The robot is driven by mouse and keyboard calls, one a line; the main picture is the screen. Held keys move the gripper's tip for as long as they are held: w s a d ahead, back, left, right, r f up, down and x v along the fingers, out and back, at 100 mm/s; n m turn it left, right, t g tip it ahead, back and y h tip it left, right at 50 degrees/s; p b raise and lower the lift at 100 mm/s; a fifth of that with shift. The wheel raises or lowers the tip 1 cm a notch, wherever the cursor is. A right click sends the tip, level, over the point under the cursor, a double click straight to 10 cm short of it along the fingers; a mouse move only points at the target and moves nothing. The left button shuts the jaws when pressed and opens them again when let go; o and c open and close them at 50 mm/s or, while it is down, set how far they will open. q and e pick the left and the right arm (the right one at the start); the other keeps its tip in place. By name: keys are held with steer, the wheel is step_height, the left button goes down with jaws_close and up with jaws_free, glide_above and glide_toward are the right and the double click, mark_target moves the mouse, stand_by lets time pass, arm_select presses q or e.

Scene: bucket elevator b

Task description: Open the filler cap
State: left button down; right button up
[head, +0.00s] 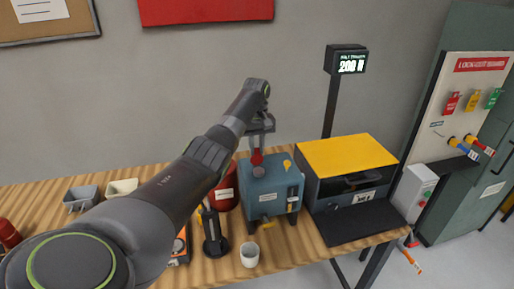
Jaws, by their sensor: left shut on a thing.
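A blue-grey box unit (262,202) stands on the wooden bench, with a white label and yellow fittings on its front. A round grey part (259,171) sits on its top; I cannot tell whether this is the filler cap or its opening. My left gripper (258,148) points down above the unit's top. It is shut on a small red piece (257,158), which looks like the filler cap or its grip. The red piece is just above the grey part; whether they touch is unclear. My right gripper is not in view.
A yellow-topped machine (348,157) stands right of the unit, with a display post (331,105) behind. A red container (226,196) is close on the left. A black stand (212,232) and white cup (249,255) are in front.

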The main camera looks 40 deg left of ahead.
arm_select(q)
steer(key=shift+s+f, duration=0.1)
steer(key=shift+f, duration=0.2)
steer(key=c, duration=1.3)
jaws_free()
steer(key=shift+r, duration=0.1)
steer(key=shift+r, duration=0.2)
steer(key=shift+w+a+r+b, duration=0.15)
steer(key=shift+r+b, duration=0.2)
steer(key=shift+r, duration=2.5)
steer(key=shift+w+a+r+b, duration=0.1)
steer(key=shift+r+b, duration=0.2)
steer(key=shift+r, duration=2.5)
steer(key=shift+w+a+r+b, duration=0.15)
steer(key=shift+r+b, duration=0.2)
steer(key=shift+r, duration=2.5)
steer(key=shift+f, duration=0.1)
